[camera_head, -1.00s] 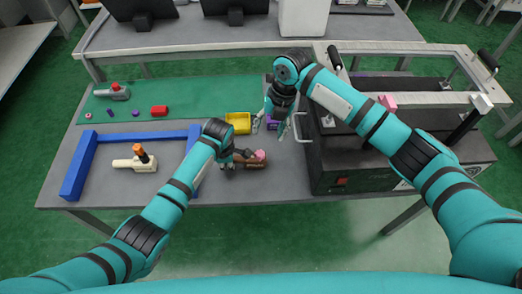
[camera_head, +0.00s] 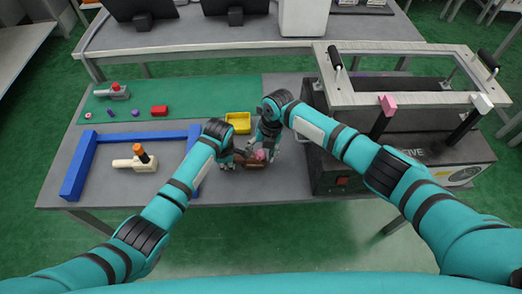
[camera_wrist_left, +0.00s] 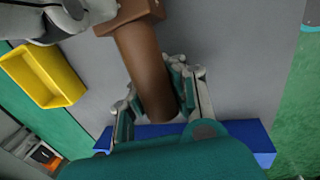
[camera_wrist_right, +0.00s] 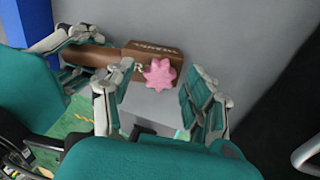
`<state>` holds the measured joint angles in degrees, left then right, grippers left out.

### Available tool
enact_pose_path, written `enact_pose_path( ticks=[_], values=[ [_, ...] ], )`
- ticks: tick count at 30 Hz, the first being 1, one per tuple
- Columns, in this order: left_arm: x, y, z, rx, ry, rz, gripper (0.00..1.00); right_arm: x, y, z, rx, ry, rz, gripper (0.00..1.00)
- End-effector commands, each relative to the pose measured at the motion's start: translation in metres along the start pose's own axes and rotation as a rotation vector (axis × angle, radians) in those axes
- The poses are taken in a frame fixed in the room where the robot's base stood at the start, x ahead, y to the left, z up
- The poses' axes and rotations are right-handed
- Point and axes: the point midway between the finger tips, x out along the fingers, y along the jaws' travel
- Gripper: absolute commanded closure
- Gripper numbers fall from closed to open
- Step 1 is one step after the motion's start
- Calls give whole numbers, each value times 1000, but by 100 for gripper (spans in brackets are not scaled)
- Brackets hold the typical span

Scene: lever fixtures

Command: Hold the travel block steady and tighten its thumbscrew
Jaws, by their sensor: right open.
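The travel block (camera_head: 256,163) is brown, with a box-shaped body and a long round handle (camera_wrist_left: 145,65). Its pink star-shaped thumbscrew (camera_wrist_right: 160,74) shows on the body in the right wrist view. My left gripper (camera_wrist_left: 155,95) is shut on the handle, with a finger on each side. It also shows left of the body in the head view (camera_head: 233,160). My right gripper (camera_head: 261,149) is open at the body. In the right wrist view its fingertips (camera_wrist_right: 161,82) stand apart on either side of the thumbscrew. The arms partly hide the block in the head view.
A yellow tray (camera_head: 238,121) stands behind the grippers. A black machine with a metal frame (camera_head: 345,178) stands close on the right. A blue frame (camera_head: 78,165) and a cream fixture with an orange knob (camera_head: 136,162) lie left on the grey table.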

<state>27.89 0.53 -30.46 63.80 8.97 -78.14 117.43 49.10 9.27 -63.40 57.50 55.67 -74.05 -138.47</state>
Motion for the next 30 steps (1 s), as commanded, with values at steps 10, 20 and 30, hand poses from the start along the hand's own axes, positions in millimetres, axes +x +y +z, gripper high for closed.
enact_pose_path(
  ticks=[10, 20, 30],
  values=[
    [0, 0, 0, 0, -1, 1, 100, 0, 0, 0, 0, 0, 0, 69],
    [0, 0, 0, 0, -1, 1, 100, 0, 0, 0, 1, 0, 0, 100],
    [0, 0, 0, 0, -1, 1, 100, 0, 1, 0, 94, 0, 1, 100]
  ],
)
